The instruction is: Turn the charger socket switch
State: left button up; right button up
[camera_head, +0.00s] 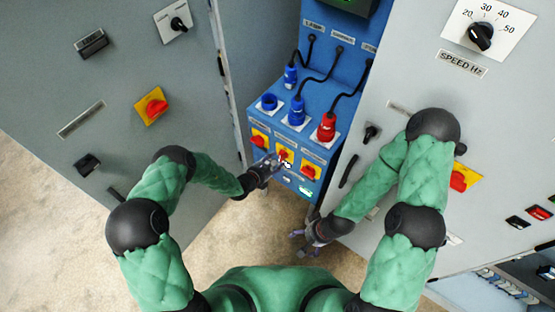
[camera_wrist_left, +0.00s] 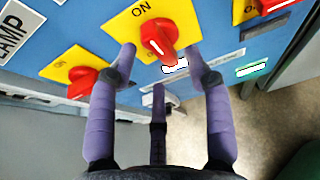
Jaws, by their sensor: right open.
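The blue socket panel (camera_head: 330,95) has a row of red rotary switches on yellow plates. The middle switch (camera_head: 284,155) has its red knob (camera_wrist_left: 157,42) below the word ON in the left wrist view. My left gripper (camera_head: 276,163) is at this middle switch. In the wrist view its purple fingers (camera_wrist_left: 160,62) are spread on either side of the knob, with visible gaps. A third finger is below. The charger label cannot be read. My right gripper (camera_head: 308,243) is open and empty, low beside the right cabinet.
The left switch (camera_wrist_left: 83,80) is near the LAMP label (camera_wrist_left: 12,38); the right switch (camera_head: 308,172) is on the other side. Above are a blue socket (camera_head: 268,102), a blue plug (camera_head: 297,112) and a red plug (camera_head: 326,127). Grey cabinets (camera_head: 110,65) flank the panel.

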pick_arm(q)
jog(key=v, duration=0.9)
jog(key=shift+s+f, duration=0.1)
jog(key=shift+f, duration=0.05)
dwell(0.5)
jog(key=s+d+f+m+g+h, duration=0.1)
jog(key=s+d+f+m+g, duration=0.15)
jog(key=s+m+g, duration=0.4)
jog(key=s+d+f+m+g+h, duration=0.1)
jog(key=s+d+m+g, duration=0.15)
jog(key=s, duration=0.65)
jog(key=s+a+m+g+y, duration=0.1)
jog(key=s+a+m+y, duration=0.4)
jog(key=m, duration=1.2)
jog(key=shift+s+a+y, duration=0.4)
jog(key=shift+s+a, duration=1.2)
jog(key=shift+s, duration=0.65)
jog(key=shift+f, duration=0.15)
